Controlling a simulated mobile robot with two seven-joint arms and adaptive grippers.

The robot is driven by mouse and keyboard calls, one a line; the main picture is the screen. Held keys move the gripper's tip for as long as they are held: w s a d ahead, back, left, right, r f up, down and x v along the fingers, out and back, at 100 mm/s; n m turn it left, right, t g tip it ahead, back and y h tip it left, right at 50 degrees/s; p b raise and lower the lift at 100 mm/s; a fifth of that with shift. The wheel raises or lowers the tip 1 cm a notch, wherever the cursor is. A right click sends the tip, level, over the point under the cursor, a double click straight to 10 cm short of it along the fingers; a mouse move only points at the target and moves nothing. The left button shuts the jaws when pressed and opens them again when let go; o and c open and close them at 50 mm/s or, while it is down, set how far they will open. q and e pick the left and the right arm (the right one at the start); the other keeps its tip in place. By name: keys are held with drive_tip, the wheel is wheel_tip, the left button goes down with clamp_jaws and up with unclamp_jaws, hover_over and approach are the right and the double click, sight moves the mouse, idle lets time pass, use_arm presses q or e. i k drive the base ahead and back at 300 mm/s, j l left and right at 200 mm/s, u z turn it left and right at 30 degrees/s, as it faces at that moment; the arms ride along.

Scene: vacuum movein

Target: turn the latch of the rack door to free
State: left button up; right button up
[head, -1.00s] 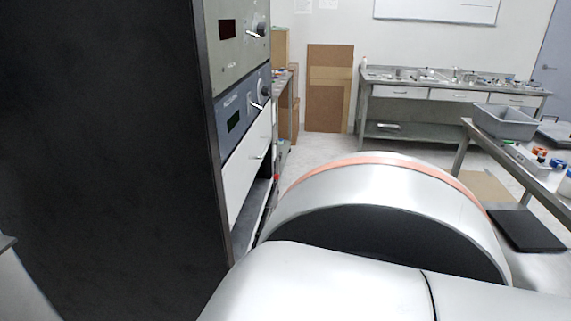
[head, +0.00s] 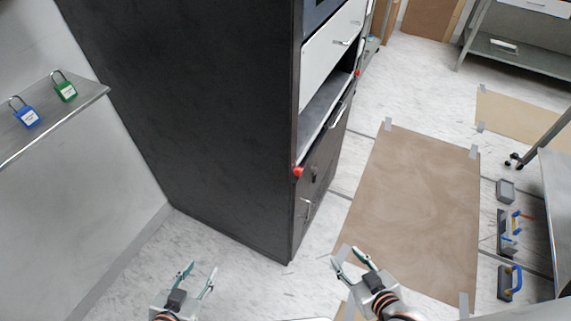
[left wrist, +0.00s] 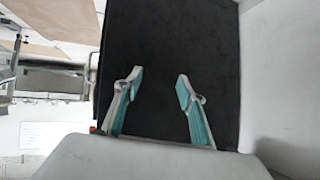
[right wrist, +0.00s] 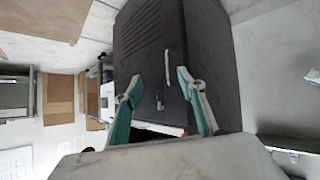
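The dark rack (head: 200,110) stands at the middle left of the head view. Its lower door (head: 320,185) faces right and appears shut, with a metal handle (head: 308,209). A small dark fitting, perhaps the latch (head: 315,172), sits above that handle; its turn is too small to tell. The right wrist view shows a rack panel with slots, a bar handle (right wrist: 174,80) and a small fitting (right wrist: 159,99). My left gripper (head: 200,271) is open and empty, low before the rack's dark side. My right gripper (head: 348,257) is open and empty, right of the rack's front corner, apart from the door.
A shelf (head: 60,118) at the left holds a blue padlock (head: 24,113) and a green padlock (head: 64,87). A brown mat (head: 415,205) lies on the floor right of the rack. Blue-handled tools (head: 510,280) lie at the right beside a table (head: 556,190).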

sight(313, 170)
drive_tip(key=z, duration=0.45)
drive_tip(key=l+u, duration=0.15)
drive_tip(key=u, duration=0.35)
drive_tip(key=i+l+u, duration=0.1)
drive_tip(key=u, duration=0.4)
drive_tip(key=l+u, duration=0.3)
drive_tip(key=l, duration=0.2)
drive_tip(key=l+u, duration=0.25)
drive_tip(key=l, duration=0.25)
drive_tip(key=k+l+u, duration=0.1)
drive_tip(key=l, duration=0.4)
drive_tip(key=k+l+u, duration=0.15)
drive_tip(key=l, duration=0.3)
drive_tip(key=k+l, duration=0.1)
drive_tip(key=l, duration=0.85)
drive_tip(key=k+l, duration=0.15)
drive_tip(key=l, duration=0.3)
